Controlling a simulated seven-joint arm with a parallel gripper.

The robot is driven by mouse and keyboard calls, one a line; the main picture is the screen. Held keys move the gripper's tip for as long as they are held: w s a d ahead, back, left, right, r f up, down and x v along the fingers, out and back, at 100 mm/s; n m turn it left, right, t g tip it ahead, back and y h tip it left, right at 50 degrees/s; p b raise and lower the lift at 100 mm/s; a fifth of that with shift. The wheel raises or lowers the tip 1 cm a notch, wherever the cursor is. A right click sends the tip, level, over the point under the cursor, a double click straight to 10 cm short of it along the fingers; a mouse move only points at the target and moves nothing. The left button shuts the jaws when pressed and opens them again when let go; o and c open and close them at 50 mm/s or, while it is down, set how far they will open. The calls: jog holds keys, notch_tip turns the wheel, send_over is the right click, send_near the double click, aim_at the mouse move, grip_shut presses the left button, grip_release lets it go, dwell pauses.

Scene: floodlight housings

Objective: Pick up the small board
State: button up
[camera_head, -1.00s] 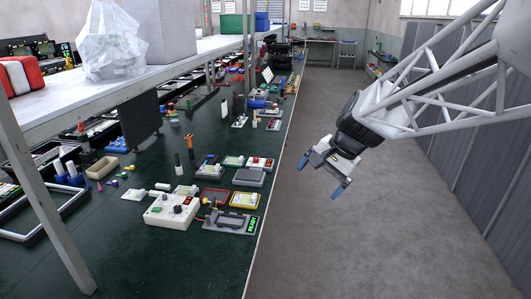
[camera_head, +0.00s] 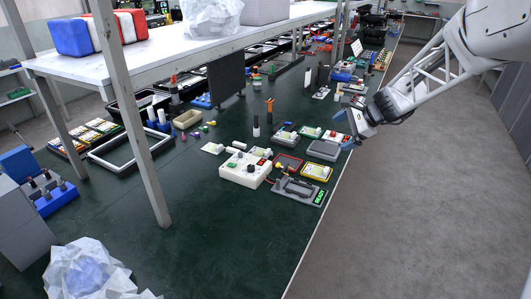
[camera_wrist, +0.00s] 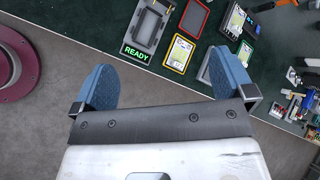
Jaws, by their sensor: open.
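Several small boards lie on the green bench; I cannot tell which one is meant. A yellow-framed board (camera_head: 317,172) lies near the bench edge; it also shows in the wrist view (camera_wrist: 180,53), between and beyond my fingers. A green-and-white board (camera_head: 310,132) lies farther back. My gripper (camera_head: 345,132) hangs over the bench's right edge. In the wrist view its two blue fingers (camera_wrist: 163,60) are wide apart with nothing held between them.
A grey READY fixture (camera_head: 299,191), a red frame (camera_head: 288,162), a grey block (camera_head: 323,150) and a white control box (camera_head: 245,169) crowd around the yellow-framed board. A white shelf (camera_head: 190,48) on posts stands to the left.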

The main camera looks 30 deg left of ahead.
jog(key=w+a+f+m+y, duration=0.1)
jog(key=w+a+f+m, duration=0.1)
jog(key=w+a+f, duration=0.4)
jog(key=w+a+f+m+y, duration=0.1)
jog(key=w+a+f, duration=0.3)
jog(key=a, duration=0.4)
jog(key=m+y, duration=0.3)
jog(key=m, duration=0.2)
send_near(268, 150)
jog(key=a, duration=0.2)
jog(key=shift+s+a+f, duration=0.1)
jog(key=shift+s+a, duration=0.25)
jog(key=shift+a, duration=0.05)
jog(key=shift+a+f, duration=0.25)
jog(key=shift+a, duration=0.05)
jog(key=shift+a, duration=0.1)
jog(key=shift+x, duration=1.2)
jog(key=shift+f, duration=0.15)
jog(key=shift+w+f+x, duration=0.1)
jog(key=shift+x, duration=1.15)
jog(key=shift+w+f+x, duration=0.1)
jog(key=shift+w+x, duration=0.05)
jog(key=shift+x, duration=1.15)
